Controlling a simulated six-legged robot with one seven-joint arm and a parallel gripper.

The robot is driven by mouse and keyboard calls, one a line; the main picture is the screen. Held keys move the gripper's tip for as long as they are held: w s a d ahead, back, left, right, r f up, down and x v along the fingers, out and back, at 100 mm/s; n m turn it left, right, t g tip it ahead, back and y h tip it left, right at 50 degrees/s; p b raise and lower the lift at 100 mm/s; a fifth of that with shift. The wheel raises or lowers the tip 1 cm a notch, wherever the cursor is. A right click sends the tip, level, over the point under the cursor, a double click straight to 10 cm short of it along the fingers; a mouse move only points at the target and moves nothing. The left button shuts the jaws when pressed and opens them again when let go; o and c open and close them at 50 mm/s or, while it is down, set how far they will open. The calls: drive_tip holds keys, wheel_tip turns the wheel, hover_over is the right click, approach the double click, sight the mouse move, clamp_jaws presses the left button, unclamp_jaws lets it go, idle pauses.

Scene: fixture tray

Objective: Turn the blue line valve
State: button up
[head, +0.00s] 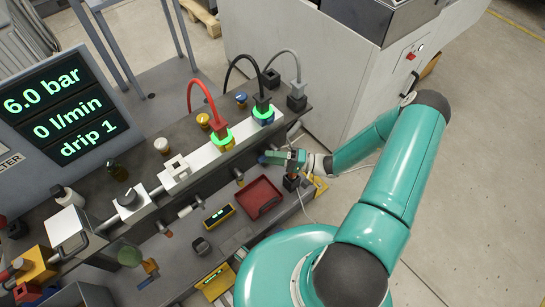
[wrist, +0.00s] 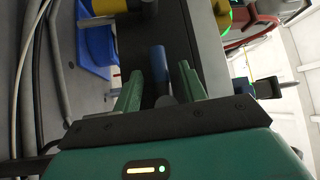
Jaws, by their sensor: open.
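The blue valve handle (wrist: 160,72) stands between the two green fingers of my gripper (wrist: 161,82) in the wrist view. The fingers are open, one on each side of it, and a gap shows on each side. In the head view my gripper (head: 283,157) is low at the front of the bench, at the right end of the pipe row. A small blue end (head: 263,159) shows just left of its fingers there. The rest of the valve is hidden by the gripper and too small to make out.
A red tray (head: 260,197) and a yellow device (head: 219,215) lie on the lower shelf left of my gripper. Red (head: 201,88) and black (head: 241,58) hoses rise behind, from green-lit rings. The display (head: 64,110) reads 6.0 bar, 0 l/min, drip 1.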

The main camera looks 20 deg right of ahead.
clamp_jaws()
